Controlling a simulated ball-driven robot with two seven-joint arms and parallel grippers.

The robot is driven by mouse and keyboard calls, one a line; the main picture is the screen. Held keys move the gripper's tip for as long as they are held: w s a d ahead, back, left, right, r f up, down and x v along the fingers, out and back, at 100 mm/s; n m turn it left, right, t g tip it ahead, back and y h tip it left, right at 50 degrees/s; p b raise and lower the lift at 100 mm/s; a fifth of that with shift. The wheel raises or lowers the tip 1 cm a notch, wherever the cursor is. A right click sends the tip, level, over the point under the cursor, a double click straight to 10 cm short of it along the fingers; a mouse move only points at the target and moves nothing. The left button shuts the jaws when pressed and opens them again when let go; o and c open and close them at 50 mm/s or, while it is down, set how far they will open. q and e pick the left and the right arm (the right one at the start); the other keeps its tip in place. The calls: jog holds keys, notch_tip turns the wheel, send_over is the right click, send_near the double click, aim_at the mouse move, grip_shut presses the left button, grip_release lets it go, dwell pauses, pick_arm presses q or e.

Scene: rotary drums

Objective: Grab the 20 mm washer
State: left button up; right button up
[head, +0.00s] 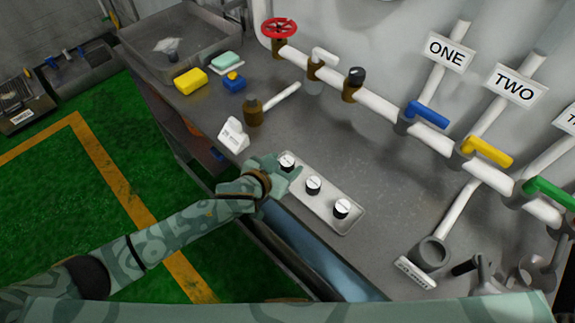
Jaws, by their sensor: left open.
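A pale metal tray (329,217) lies on the grey worktop and holds three small round pieces with black sides and white tops: a far one (287,161), a middle one (313,185) and a near one (342,208). Their size marks are too small to read, so I cannot tell which is the 20 mm washer. My left gripper (284,170) is open at the far end of the tray, its fingers close around or beside the far piece. I cannot tell whether they touch it.
A white stand (234,135) and a brown fitting with a white pipe (254,112) stand beyond the tray. Pipes with a blue handle (427,113) and a yellow handle (487,150) run along the right. A grey ring-shaped fitting (431,252) stands right of the tray.

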pick_arm(q)
jog(key=c, duration=1.1)
jog(key=shift+o, duration=0.2)
jog(key=shift+r, duration=0.1)
